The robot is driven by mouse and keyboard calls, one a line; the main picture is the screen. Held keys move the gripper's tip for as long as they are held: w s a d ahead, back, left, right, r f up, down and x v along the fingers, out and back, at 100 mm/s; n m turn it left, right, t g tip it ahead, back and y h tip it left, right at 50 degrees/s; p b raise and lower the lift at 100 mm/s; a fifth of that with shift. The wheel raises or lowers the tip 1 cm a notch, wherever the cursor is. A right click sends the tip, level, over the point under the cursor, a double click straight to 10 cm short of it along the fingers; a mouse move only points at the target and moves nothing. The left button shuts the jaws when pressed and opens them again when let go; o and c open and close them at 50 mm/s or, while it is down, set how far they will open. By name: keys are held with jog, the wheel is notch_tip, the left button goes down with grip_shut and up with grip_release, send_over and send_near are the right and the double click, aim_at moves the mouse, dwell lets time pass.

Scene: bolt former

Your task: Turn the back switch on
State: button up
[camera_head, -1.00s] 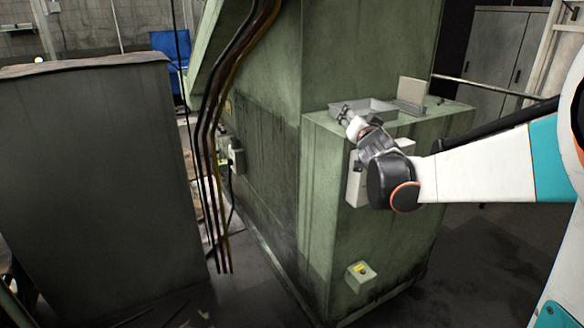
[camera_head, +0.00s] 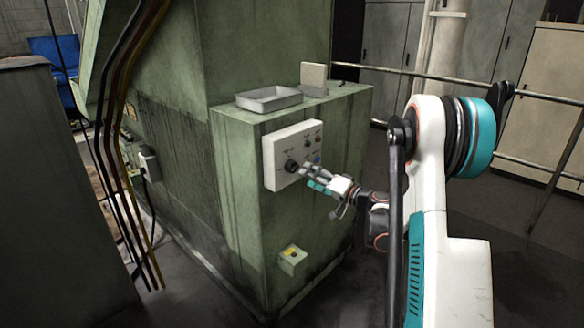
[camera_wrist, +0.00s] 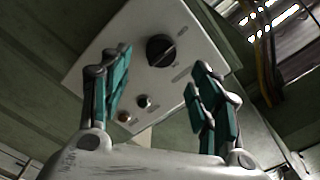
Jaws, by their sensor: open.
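A white control panel (camera_head: 278,180) is fixed to the front face of the green machine. It carries a black rotary knob (camera_head: 291,166) and several small buttons or lights, one of them blue. In the wrist view the knob (camera_wrist: 161,50) has a line across its face, and its label is too small to read. My gripper (camera_head: 312,177) is open and empty in front of the panel, just right of the knob. In the wrist view the knob shows between and beyond the two teal-padded fingers of my gripper (camera_wrist: 160,78), apart from both.
A small box with a yellow label (camera_head: 292,259) sits low on the same face. A metal tray (camera_head: 269,98) lies on the ledge.

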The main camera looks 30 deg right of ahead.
aim_at(296, 169)
jog(key=p+x, duration=0.1)
jog(key=x, duration=0.6)
jog(key=shift+w+a+r, duration=0.1)
jog(key=shift+w+a, duration=0.05)
jog(key=shift+w+n, duration=0.2)
jog(key=shift+n, duration=0.2)
jog(key=n+p, duration=0.1)
jog(key=n, duration=0.1)
jog(key=shift+s+n, duration=0.15)
jog(key=shift+n, duration=0.15)
jog(key=shift+n+p, duration=0.4)
jog(key=shift+n, duration=0.8)
jog(key=shift+n+b, duration=0.35)
jog(key=shift+n, duration=0.25)
jog(key=n, duration=0.4)
jog(key=shift+b, duration=0.4)
jog(key=shift+c, duration=0.3)
